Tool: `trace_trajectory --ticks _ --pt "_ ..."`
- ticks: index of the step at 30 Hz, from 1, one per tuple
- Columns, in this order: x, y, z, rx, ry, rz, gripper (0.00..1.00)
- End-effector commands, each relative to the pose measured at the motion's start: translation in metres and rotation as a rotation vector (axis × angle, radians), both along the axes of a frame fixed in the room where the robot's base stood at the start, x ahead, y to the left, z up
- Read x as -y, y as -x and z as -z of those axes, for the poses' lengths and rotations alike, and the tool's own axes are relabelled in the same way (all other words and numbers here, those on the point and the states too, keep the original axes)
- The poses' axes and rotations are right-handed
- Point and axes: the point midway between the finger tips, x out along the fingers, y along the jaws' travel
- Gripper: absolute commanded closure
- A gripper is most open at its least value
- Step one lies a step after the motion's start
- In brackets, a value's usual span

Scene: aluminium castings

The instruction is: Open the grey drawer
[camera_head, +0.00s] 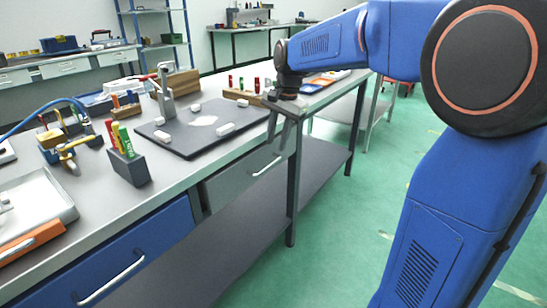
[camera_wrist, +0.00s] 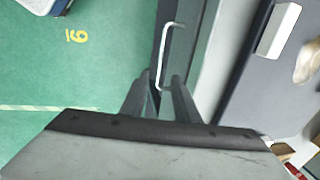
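The grey drawer (camera_head: 232,184) sits under the workbench's front edge, right of a blue drawer, and looks shut. Its pale bar handle (camera_head: 267,166) is on its front; the handle also shows in the wrist view (camera_wrist: 165,48). My gripper (camera_head: 277,144) points down just above and beside the handle's right end in the head view. In the wrist view its two fingers (camera_wrist: 161,80) are apart, and the handle's near end appears between them. Nothing is held. I cannot tell whether a finger touches the handle.
The blue drawer (camera_head: 137,258) has its own handle. The workbench top carries a dark board (camera_head: 180,141) with white blocks, a dark marker holder (camera_head: 128,168) and clamps. A lower shelf (camera_head: 222,262) and a bench leg (camera_head: 292,200) are below. Green floor (camera_wrist: 70,75) in front is clear.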

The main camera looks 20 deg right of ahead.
Motion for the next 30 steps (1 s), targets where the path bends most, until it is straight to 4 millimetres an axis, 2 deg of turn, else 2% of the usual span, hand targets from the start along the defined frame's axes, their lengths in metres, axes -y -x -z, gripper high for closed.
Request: trace_trajectory --ticks 6,12,18,26,30 --pt "-0.005 -0.005 0.038 -0.003 0.000 -0.001 0.72" --pt "-0.008 -0.009 0.061 -0.001 0.000 -0.001 0.72" --pt "-0.009 -0.011 0.071 0.000 0.000 -0.001 0.72" --pt "-0.009 -0.011 0.072 0.000 0.000 -0.001 0.72" --pt "-0.009 -0.011 0.072 0.000 0.000 -0.001 1.00"
